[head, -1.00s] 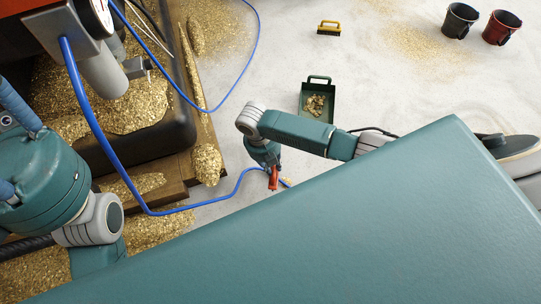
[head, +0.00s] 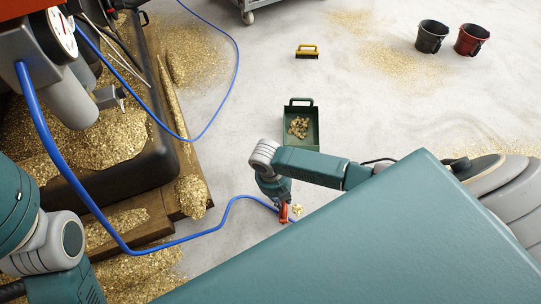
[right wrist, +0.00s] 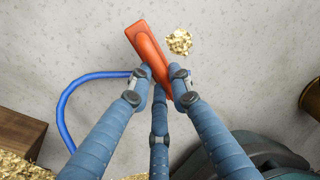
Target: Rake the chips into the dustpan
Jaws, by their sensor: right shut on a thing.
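The green dustpan (head: 315,131) lies on the pale floor with its handle at the far side. Several gold chips (head: 298,127) lie inside it. My right gripper (head: 281,203) is below it in the head view, low over the floor. It is shut on an orange-red flat tool (head: 284,213), which also shows tilted between the fingers in the right wrist view (right wrist: 148,49). A small heap of gold chips (head: 297,209) lies on the floor just right of the tool; it also shows in the right wrist view (right wrist: 179,41), apart from the tool. My left gripper is out of view.
A blue hose (head: 225,212) curves across the floor to beside the right gripper. A chip-covered machine base (head: 150,165) stands at left. A yellow brush (head: 307,52), a black bucket (head: 432,38) and a red bucket (head: 471,41) stand farther back. Floor around the dustpan is clear.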

